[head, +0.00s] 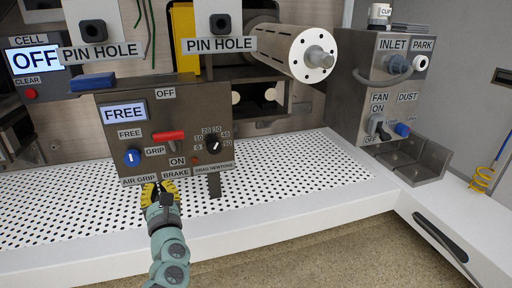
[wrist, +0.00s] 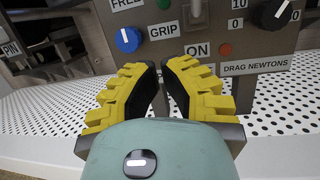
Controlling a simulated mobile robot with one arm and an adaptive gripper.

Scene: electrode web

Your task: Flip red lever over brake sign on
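The red lever (head: 170,136) is a red crossbar on the grey control box (head: 221,136). It sits between an OFF label (head: 165,93) above and an ON label (head: 177,161) below. The brake sign (head: 176,173) is at the box's lower edge, under the ON label. I cannot tell exactly which way the lever is thrown. My gripper (head: 160,186), with yellow toothed fingers, is below and in front of the box, apart from the lever. In the wrist view my gripper (wrist: 160,70) shows a narrow gap between dark inner faces, with nothing held. The red bar is out of that view.
A blue knob (head: 132,158) is left of the lever and a black dial (head: 213,146) right. A FREE display (head: 125,112) is above the knob. A perforated white table (head: 290,165) lies under the box. A roller (head: 300,52) and fan box (head: 375,90) stand right.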

